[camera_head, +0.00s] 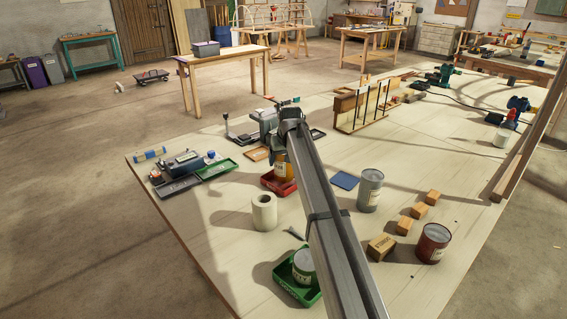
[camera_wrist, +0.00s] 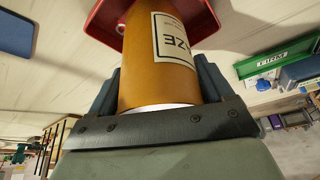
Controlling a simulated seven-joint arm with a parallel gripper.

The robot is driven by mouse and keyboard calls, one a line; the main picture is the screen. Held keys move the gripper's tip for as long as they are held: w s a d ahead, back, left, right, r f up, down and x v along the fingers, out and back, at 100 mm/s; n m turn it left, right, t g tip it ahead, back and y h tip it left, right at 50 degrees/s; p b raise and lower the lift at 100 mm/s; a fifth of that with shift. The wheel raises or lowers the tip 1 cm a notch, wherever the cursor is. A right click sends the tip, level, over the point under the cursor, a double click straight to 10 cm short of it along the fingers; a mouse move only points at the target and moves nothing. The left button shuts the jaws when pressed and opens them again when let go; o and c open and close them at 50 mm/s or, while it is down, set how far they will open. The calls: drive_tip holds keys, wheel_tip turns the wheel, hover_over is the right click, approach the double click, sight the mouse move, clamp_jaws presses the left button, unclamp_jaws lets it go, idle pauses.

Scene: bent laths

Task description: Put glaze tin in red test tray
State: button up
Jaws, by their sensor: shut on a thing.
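The glaze tin (camera_wrist: 160,60) is orange-yellow with a pale label ending in "ZE", seen upside down in the wrist view. My gripper (camera_wrist: 158,88) is shut on it, one dark finger on each side. In the head view the tin (camera_head: 280,167) shows partly behind my arm, and my gripper (camera_head: 283,148) is at its top. The red test tray (camera_head: 270,184) is under the tin, partly hidden by my arm. Its red wall (camera_wrist: 100,22) shows around the tin's lower end in the wrist view. I cannot tell whether the tin touches the tray floor.
A green tray (camera_head: 283,279) holding a pale tin (camera_head: 304,264) stands in front. Another green tray (camera_head: 217,169) lies left.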

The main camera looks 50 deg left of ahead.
drive_tip(key=shift+f, duration=0.8)
drive_tip(key=shift+f, duration=0.1)
drive_tip(key=o, duration=1.2)
drive_tip(key=shift+o, duration=0.2)
drive_tip(key=v, duration=1.2)
